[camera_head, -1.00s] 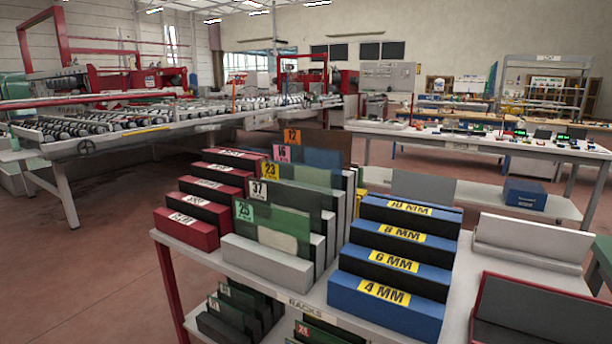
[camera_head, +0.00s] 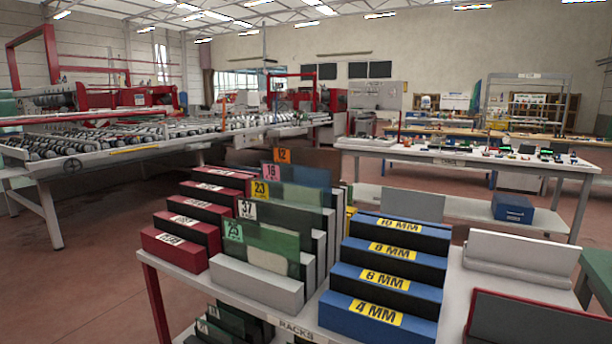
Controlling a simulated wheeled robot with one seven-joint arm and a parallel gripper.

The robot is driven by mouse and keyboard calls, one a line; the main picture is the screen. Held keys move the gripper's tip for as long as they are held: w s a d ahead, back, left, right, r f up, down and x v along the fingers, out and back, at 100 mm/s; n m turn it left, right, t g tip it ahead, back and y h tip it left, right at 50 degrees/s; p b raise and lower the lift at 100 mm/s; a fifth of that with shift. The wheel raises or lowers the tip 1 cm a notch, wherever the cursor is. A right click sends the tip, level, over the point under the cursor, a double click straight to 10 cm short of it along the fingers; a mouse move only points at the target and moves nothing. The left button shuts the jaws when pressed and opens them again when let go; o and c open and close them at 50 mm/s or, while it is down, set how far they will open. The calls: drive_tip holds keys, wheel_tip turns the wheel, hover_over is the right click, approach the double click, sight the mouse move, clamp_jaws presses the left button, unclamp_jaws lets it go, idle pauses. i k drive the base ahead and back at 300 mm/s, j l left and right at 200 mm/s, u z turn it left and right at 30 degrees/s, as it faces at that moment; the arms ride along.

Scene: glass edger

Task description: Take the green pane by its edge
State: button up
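Upright panes stand one behind another in a grey slotted rack (camera_head: 255,286) on a white table. The front pane is a green pane (camera_head: 265,240) with a green tag reading 25 and a paler lower part. Behind it are a dark pane (camera_head: 285,220) tagged 37 and another greenish pane (camera_head: 298,194) tagged 23. Farther back are a bluish pane (camera_head: 310,175) tagged 16 and a brown pane (camera_head: 318,158) with an orange tag 12. The panes' top edges are exposed; their lower edges are hidden in the rack. My gripper is not in view.
Red blocks (camera_head: 183,238) stand left of the panes and blue blocks (camera_head: 378,313) marked in MM stand right. Grey-white padded holders (camera_head: 520,250) are at the far right. More panes (camera_head: 225,322) stand on the shelf below. Open floor (camera_head: 85,285) lies to the left.

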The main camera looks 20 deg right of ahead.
sight(278, 252)
drive_tip(key=i+j+z, duration=0.1)
drive_tip(key=i+j, duration=0.65)
drive_tip(key=j, duration=0.2)
drive_tip(key=i+j+z, duration=0.15)
drive_tip(key=i+j, duration=0.2)
drive_tip(key=j, duration=0.1)
